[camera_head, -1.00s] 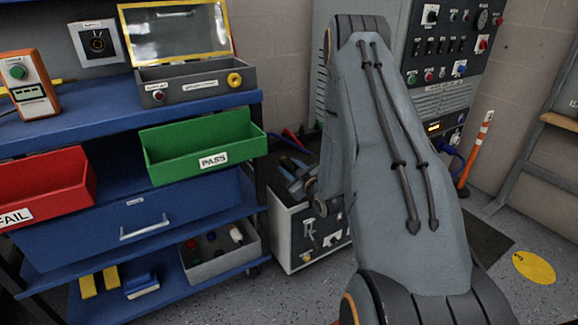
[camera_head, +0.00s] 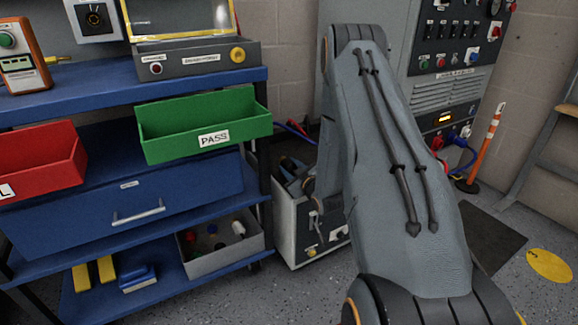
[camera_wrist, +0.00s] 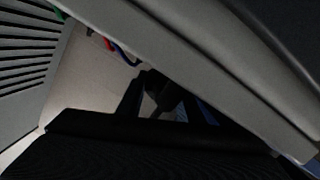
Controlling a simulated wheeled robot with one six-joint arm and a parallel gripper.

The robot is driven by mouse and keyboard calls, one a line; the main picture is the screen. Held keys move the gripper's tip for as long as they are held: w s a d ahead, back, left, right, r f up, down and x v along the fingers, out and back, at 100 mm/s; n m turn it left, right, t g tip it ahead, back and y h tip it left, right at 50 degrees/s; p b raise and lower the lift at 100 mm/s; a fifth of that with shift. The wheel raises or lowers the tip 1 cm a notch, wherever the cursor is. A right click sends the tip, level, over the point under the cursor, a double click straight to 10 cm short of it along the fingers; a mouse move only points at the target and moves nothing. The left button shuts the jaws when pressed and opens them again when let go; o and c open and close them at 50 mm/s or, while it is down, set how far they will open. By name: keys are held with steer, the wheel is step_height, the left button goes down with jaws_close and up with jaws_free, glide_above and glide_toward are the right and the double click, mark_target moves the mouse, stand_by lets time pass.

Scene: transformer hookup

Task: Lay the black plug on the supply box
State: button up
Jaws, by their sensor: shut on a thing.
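My gripper (camera_wrist: 165,108) shows in the dark wrist view, its fingers closed around a dark plug-like piece. This is the black plug (camera_wrist: 160,90); its outline is hard to make out. In the head view my arm hides most of the gripper, and the plug cannot be made out there. A pale box (camera_head: 291,235) with dark sides and small fittings on its front stands on the floor behind my arm. It looks like the supply box, but its label is not readable.
A blue bench (camera_head: 170,90) on the left holds a green PASS bin (camera_head: 205,130), a red bin (camera_head: 38,160) and an open-lidded grey case (camera_head: 200,62). A control cabinet (camera_head: 445,95) stands behind my arm. An orange post (camera_head: 489,145) is to the right, with open floor before it.

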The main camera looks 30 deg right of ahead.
steer(key=shift+f, duration=0.55)
steer(key=shift+s+f, duration=0.1)
steer(key=o, duration=1.3)
steer(key=shift+f, duration=0.1)
steer(key=shift+s, duration=0.4)
steer(key=s, duration=0.2)
steer(key=s+r+p, duration=0.1)
steer(key=s, duration=0.3)
steer(key=shift+r+p, duration=0.25)
steer(key=shift+p, duration=0.05)
steer(key=shift+s+a+r, duration=0.15)
steer(key=shift+s+r, duration=0.05)
steer(key=shift+s, duration=0.2)
